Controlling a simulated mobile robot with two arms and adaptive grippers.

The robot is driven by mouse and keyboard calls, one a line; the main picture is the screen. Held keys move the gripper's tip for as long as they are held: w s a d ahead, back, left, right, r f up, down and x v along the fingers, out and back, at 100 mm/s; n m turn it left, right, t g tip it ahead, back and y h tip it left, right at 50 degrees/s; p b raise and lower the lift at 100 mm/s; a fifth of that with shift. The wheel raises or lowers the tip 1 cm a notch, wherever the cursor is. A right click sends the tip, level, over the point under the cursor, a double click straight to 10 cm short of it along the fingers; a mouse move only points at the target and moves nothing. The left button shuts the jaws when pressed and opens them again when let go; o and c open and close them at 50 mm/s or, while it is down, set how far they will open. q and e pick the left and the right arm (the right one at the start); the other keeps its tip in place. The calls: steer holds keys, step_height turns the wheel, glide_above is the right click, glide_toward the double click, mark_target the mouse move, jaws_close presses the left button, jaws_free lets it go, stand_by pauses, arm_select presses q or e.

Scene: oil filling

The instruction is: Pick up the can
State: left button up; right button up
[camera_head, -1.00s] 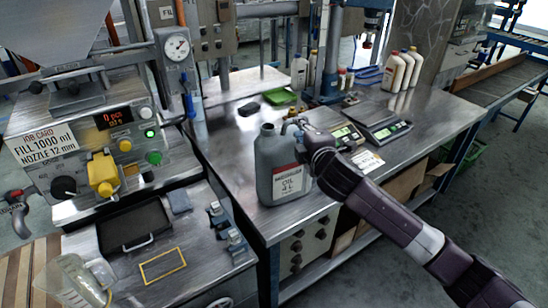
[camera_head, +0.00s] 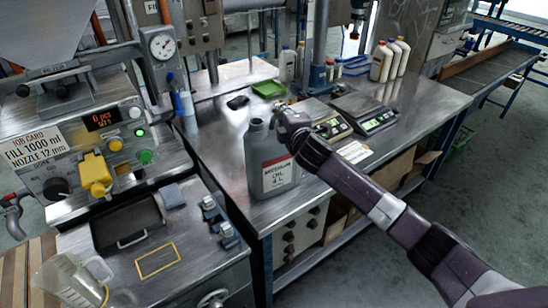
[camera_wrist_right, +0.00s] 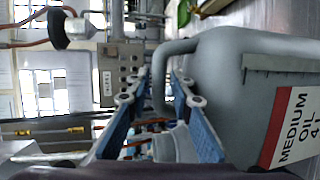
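The can is a grey jug (camera_head: 262,150) labelled medium oil, with a red and white label. It stands upright on the metal workbench (camera_head: 215,155) near its front left corner. My right gripper (camera_head: 290,112) is at the top of the can, on its handle side, and partly hides the handle. In the right wrist view the can (camera_wrist_right: 235,70) fills the right side. Its handle (camera_wrist_right: 162,85) lies between the two blue fingers of my right gripper (camera_wrist_right: 162,78), which stand apart. Whether either finger touches the handle is unclear. My left gripper is out of view.
Scales (camera_head: 366,112) stand behind the can to the right. White bottles (camera_head: 388,60) and a green tray (camera_head: 269,89) are farther back. The filling machine (camera_head: 85,140) is on the left, with a clear measuring jug (camera_head: 68,282) at lower left.

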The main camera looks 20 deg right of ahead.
jaws_close()
stand_by(0.3)
